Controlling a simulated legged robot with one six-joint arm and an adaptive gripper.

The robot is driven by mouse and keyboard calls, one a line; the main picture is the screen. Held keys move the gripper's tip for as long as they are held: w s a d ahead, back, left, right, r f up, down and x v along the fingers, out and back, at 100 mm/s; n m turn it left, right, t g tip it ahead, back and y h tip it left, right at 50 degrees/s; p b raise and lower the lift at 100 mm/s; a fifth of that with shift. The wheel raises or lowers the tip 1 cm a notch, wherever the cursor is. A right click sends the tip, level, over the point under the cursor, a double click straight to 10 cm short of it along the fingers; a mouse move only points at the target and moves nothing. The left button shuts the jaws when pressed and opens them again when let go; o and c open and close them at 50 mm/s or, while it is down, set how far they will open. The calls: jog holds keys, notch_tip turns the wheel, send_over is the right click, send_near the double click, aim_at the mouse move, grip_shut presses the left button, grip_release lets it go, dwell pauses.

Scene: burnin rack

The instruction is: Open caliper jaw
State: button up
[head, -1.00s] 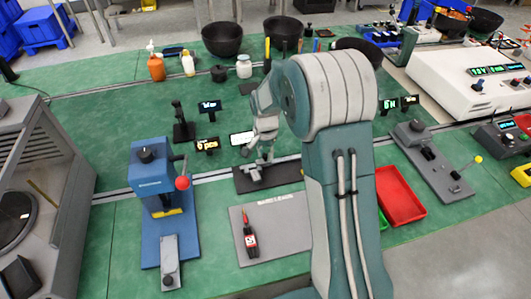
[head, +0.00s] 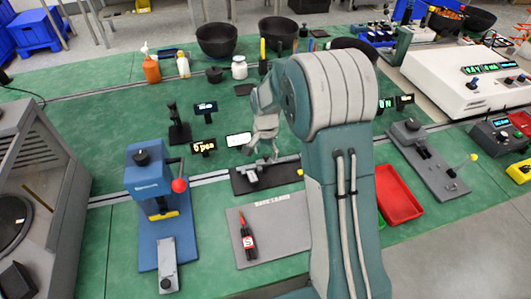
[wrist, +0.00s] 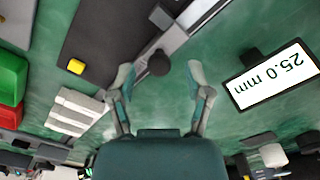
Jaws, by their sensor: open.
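The caliper (head: 251,174) is a grey tool lying on a dark base plate (head: 241,187) in the head view. The wrist view shows its grey beam (wrist: 173,42) running diagonally and a round black knob (wrist: 159,62). My gripper (wrist: 160,76) is open, with one fingertip on each side of the knob. No finger visibly touches the knob. In the head view my gripper (head: 267,148) hangs over the caliper and partly hides it. The white display (wrist: 275,76) reads 25.0 mm, upside down in the wrist view; it also shows in the head view (head: 239,139).
A blue press (head: 152,180) with a red-knobbed lever stands to the left. A grey mat (head: 285,228) with a red-and-black tool lies in front. A red tray (head: 398,195) and a grey lever fixture (head: 430,160) stand to the right. Bowls and bottles stand behind.

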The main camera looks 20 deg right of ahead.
aim_at(266, 155)
notch_tip(266, 155, up, 11)
jog(key=shift+r, duration=0.15)
dwell(0.5)
jog(key=s+r+n+t, duration=0.3)
jog(key=s+r+n, duration=0.1)
jog(key=s+r, duration=0.7)
jog(key=s+a+n+t, duration=0.1)
jog(key=s+n, duration=0.4)
jog(key=s, duration=1.1)
jog(key=shift+s+a+f+t, duration=0.15)
jog(key=shift+s+f+t, duration=0.15)
jog(key=shift+t, duration=0.5)
